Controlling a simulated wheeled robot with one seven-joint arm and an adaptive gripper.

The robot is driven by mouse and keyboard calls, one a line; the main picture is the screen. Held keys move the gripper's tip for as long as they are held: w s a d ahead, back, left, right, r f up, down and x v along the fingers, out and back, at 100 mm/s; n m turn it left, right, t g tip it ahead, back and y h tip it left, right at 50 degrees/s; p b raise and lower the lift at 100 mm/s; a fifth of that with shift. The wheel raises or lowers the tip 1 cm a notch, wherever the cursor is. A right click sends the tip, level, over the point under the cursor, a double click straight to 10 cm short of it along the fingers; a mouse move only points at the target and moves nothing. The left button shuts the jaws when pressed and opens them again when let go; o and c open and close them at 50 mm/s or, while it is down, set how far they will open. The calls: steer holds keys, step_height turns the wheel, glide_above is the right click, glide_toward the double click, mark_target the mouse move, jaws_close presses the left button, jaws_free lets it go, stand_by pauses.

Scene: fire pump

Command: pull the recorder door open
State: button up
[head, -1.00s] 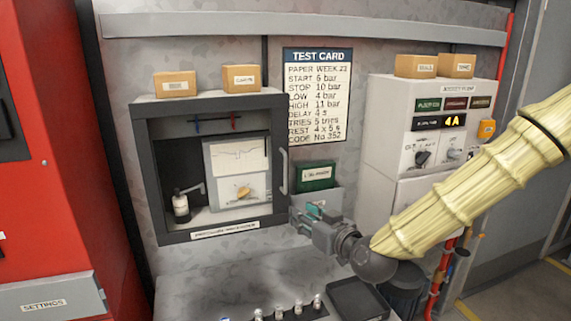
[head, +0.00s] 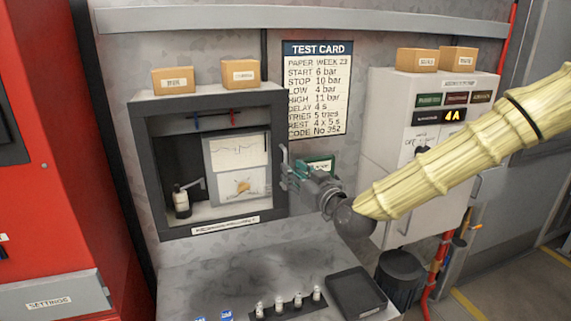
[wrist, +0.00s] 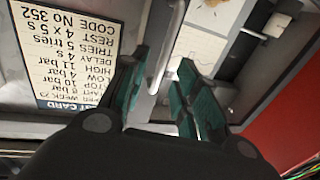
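The recorder door (head: 278,130) is a dark grey frame on the wall cabinet in the head view, and it looks closed. Its upright light grey handle (head: 284,158) is on the door's right edge, partly hidden by my gripper (head: 288,174). The wrist view is upside down and shows the handle (wrist: 155,65) as a pale bar running between the teal fingers. My gripper (wrist: 165,85) is open, with one finger on each side of the bar. A gap shows between the bar and the right finger. I cannot tell whether the left finger touches it.
Two boxes (head: 174,80) stand on the recorder. A black tray (head: 356,291) and several small bottles (head: 297,303) are on the bench below. A red cabinet (head: 55,190) stands left.

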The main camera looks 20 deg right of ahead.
steer(key=shift+p+x, duration=0.75)
steer(key=shift+x, duration=1.65)
jaws_close()
